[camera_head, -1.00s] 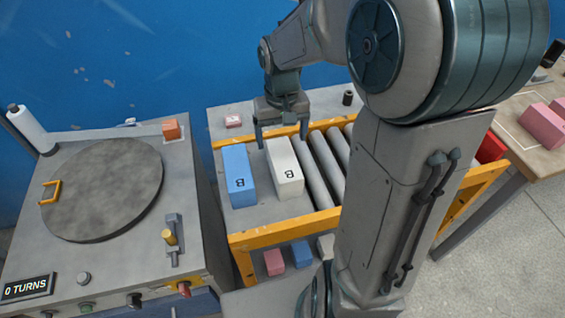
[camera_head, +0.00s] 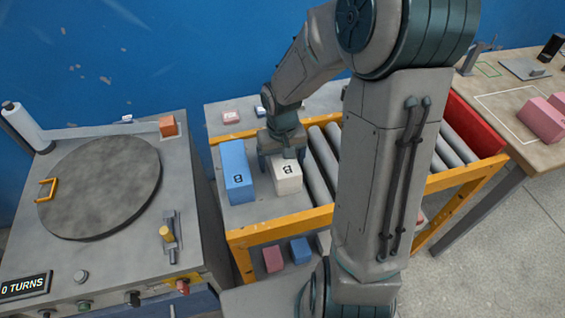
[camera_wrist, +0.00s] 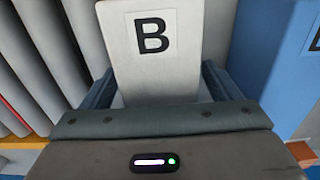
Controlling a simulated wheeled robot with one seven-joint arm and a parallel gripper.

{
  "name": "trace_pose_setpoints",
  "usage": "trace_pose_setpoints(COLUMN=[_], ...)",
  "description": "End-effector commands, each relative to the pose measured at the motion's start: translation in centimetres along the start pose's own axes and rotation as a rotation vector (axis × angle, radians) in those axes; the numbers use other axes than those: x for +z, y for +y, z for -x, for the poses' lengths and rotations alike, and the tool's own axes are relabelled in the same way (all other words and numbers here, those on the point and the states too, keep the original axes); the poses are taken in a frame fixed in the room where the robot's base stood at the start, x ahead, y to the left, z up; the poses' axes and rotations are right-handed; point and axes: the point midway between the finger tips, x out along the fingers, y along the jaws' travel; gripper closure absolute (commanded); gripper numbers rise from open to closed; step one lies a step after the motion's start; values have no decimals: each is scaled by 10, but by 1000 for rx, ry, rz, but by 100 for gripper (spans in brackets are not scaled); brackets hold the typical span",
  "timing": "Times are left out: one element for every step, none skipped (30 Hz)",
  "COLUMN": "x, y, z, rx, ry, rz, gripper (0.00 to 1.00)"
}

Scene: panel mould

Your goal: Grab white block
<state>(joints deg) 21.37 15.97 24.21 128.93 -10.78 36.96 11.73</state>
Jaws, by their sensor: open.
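The white block (camera_head: 288,178), marked with a black B, stands on the grey top of the roller table. In the wrist view the white block (camera_wrist: 152,42) lies between the two fingers of my gripper (camera_wrist: 165,88). My gripper also shows in the head view (camera_head: 283,155), over the far part of the block. Its jaws are open, one finger on each side of the block; I cannot tell whether they touch it. The gripper hides part of the block's top. A blue block (camera_head: 237,172), also marked B, stands close on the left.
Grey rollers (camera_head: 322,165) lie just right of the white block. A yellow rail (camera_head: 285,227) runs along the front edge. A machine with a round grey disc (camera_head: 100,187) stands left. Pink blocks (camera_head: 543,118) lie on the right table.

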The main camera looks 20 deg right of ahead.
Motion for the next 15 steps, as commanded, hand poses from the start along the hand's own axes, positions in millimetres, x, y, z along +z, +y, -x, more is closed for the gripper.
trace_pose_setpoints(x=[0,0,0,0,0,0,0,0,0,-1,-1,-1,-1,-1,-1], y=[0,0,0,0,0,0,0,0,0,0,0,0,0,0,0], z=[0,0,0,0,0,0,0,1,1,1,1,1,1,1,1], rx=[0,0,0,0,0,0,0,0,0,0,0,0,0,0,0], ry=[0,0,0,0,1,1,1,1,1,2,2,2,2,2,2], rz=[0,0,0,0,0,0,0,0,0,0,0,0,0,0,0], gripper=[16,16,28,36,44,55,64,72,83,85,85,85,85,85,85])
